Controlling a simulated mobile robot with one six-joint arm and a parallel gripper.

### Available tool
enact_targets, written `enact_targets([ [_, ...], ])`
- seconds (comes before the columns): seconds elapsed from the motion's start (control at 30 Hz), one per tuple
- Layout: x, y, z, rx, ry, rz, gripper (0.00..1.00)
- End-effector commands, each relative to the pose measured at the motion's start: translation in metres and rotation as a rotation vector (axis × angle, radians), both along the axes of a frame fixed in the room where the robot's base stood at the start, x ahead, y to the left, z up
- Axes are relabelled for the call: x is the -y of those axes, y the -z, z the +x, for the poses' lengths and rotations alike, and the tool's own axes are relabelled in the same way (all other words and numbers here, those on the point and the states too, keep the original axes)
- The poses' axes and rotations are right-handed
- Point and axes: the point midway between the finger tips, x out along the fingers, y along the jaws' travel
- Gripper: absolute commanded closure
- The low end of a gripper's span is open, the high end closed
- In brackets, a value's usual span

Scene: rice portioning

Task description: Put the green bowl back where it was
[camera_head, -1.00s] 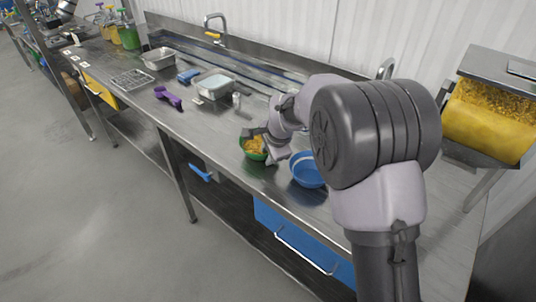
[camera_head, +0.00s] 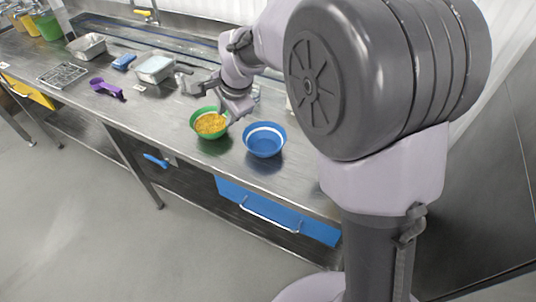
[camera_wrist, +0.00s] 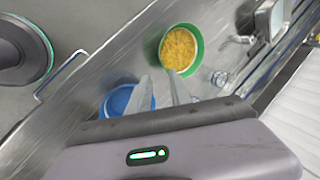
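The green bowl (camera_head: 211,135) holds yellow grains and stands upright on the steel counter, left of the blue bowl (camera_head: 264,151). In the wrist view the green bowl (camera_wrist: 163,52) is just beyond my fingertips and the blue bowl (camera_wrist: 117,102) is partly hidden by a finger. My gripper (camera_wrist: 160,76) is open, with bare counter showing between its two fingers. In the head view my gripper (camera_head: 222,106) is close behind and above the green bowl's far rim. Whether a finger touches the rim cannot be told.
A purple scoop (camera_head: 106,88), a wire rack (camera_head: 62,75), a blue item (camera_head: 124,62) and metal trays (camera_head: 155,69) lie further left on the counter. A blue drawer (camera_head: 280,211) is under the front edge. The counter left of the green bowl is clear.

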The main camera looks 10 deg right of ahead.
Motion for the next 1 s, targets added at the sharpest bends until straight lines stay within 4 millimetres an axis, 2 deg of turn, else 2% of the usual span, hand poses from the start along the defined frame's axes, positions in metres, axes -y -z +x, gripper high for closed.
enact_targets([
  [0.07,0.018,-0.034,-0.030,0.035,-0.056,-0.027,0.75],
  [0.1,0.031,-0.053,-0.056,0.055,-0.107,-0.054,0.75],
  [0.17,0.050,-0.077,-0.103,0.087,-0.194,-0.100,0.75],
  [0.2,0.062,-0.087,-0.136,0.107,-0.254,-0.133,0.75],
  [0.3,0.082,-0.096,-0.214,0.158,-0.396,-0.214,0.75],
  [0.4,0.092,-0.087,-0.270,0.193,-0.507,-0.278,0.75],
  [0.43,0.093,-0.084,-0.281,0.200,-0.531,-0.293,0.75],
  [0.5,0.095,-0.077,-0.298,0.210,-0.569,-0.315,0.75],
  [0.6,0.096,-0.074,-0.305,0.214,-0.590,-0.326,0.75],
  [1.0,0.096,-0.074,-0.304,0.215,-0.589,-0.325,0.75],
])
